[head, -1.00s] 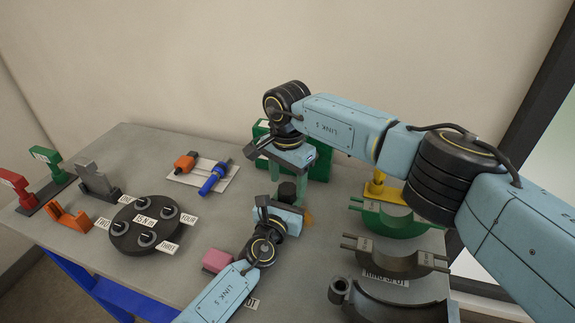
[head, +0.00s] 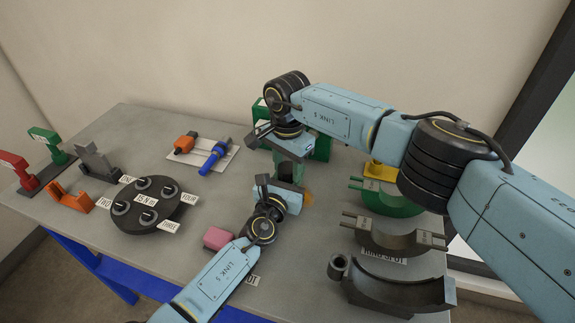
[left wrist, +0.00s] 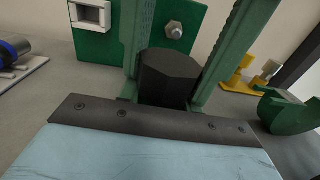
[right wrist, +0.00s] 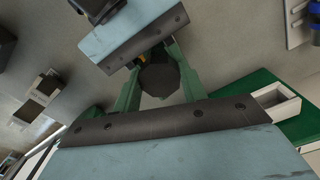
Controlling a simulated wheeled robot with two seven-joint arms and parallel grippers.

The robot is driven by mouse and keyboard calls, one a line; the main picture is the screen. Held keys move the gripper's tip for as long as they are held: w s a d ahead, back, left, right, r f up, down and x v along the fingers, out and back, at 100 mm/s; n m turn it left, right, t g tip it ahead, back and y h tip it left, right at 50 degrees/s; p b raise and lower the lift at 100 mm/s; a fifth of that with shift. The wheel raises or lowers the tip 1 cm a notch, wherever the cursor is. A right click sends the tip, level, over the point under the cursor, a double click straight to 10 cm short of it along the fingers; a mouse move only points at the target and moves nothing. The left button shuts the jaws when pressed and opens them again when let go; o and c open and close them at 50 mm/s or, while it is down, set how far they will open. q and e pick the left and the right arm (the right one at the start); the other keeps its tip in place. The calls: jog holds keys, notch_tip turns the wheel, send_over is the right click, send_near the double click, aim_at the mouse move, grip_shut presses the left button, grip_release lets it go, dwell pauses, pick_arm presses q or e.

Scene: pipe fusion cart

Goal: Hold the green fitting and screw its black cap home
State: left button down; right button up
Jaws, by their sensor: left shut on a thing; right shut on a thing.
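The black cap (head: 285,172) stands upright just above my left gripper in the head view. It also shows in the left wrist view (left wrist: 168,76) and, from above, in the right wrist view (right wrist: 160,80). My right gripper (head: 291,160) points down from above, its green fingers shut on the cap's two sides. My left gripper (head: 287,190) comes in from the front left, low under the cap, and is shut on the fitting. The green fitting itself is hidden by the gripper and cap, so how far the cap sits on it cannot be seen.
A pink block (head: 217,238) lies beside my left forearm. A black dial disc (head: 147,206) is at left. An orange and blue tool pair lies on a white plate (head: 222,145) behind. Clamp half-shells (head: 395,240) fill the right. A green box (head: 322,148) stands behind the grippers.

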jog(key=m, duration=0.3)
jog(key=o, duration=1.1)
jog(key=shift+r, duration=2.3)
jog(key=o, duration=0.5)
jog(key=shift+o, duration=0.2)
